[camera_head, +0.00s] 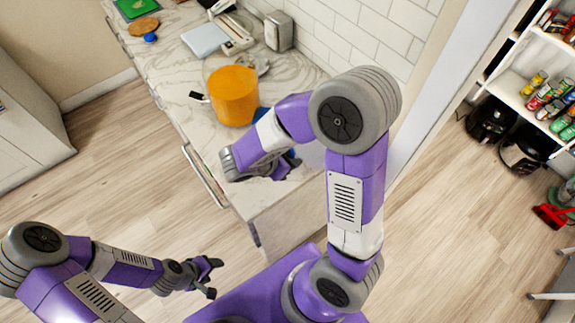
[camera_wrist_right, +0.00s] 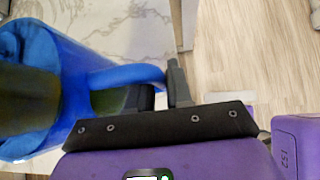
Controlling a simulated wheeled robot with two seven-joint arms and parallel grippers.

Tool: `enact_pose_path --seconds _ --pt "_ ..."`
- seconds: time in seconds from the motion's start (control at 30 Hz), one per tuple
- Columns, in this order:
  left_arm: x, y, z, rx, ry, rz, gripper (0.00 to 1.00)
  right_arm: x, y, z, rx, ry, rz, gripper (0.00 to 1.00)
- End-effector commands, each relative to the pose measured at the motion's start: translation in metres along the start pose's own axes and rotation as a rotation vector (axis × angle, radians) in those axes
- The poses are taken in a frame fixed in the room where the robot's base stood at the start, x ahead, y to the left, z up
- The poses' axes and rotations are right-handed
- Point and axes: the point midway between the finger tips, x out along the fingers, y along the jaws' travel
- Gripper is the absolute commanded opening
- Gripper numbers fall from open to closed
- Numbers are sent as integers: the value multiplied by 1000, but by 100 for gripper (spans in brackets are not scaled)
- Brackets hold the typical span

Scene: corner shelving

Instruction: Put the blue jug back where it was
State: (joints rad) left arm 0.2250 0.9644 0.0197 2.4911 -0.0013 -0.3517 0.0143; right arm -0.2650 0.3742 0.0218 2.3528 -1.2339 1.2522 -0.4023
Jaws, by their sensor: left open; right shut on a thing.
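The blue jug (camera_wrist_right: 78,92) fills the left of the right wrist view, with its handle (camera_wrist_right: 135,75) reaching toward the fingers. My right gripper (camera_wrist_right: 168,88) is shut on the handle. In the head view only small blue parts of the jug (camera_head: 262,113) show past my right arm, above the marble counter (camera_head: 185,75), beside the orange pot. Whether the jug touches the counter cannot be told. My left gripper (camera_head: 211,277) is open and empty, low over the floor and away from the counter.
An orange pot (camera_head: 232,96) stands on the counter close to my right arm. Behind it are a grey canister (camera_head: 279,32) and a white scale-like device (camera_head: 205,39). Shelves with cans (camera_head: 545,95) stand at right. The wooden floor left of the counter is clear.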

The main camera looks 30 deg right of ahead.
Motion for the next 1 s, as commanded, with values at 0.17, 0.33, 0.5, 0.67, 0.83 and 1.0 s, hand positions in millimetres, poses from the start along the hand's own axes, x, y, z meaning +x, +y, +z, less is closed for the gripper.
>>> enact_pose_path --seconds 0.17,0.33,0.5,0.67,0.83,1.0 --pt "3 -1 0 0 0 0 60 9 0 -8 2 -2 1 0" --pt "8 -3 -1 0 1 0 60 26 -2 -25 -1 -3 -1 0" --pt "8 -3 -1 0 1 0 60 31 -2 -30 3 -2 1 0" --pt "8 -3 -1 0 1 0 60 30 -2 -30 3 -2 2 0" --pt "12 -4 -1 0 1 0 60 33 -3 -33 1 0 0 26" --pt "11 -4 -1 0 1 0 60 33 -2 -32 1 0 0 45"
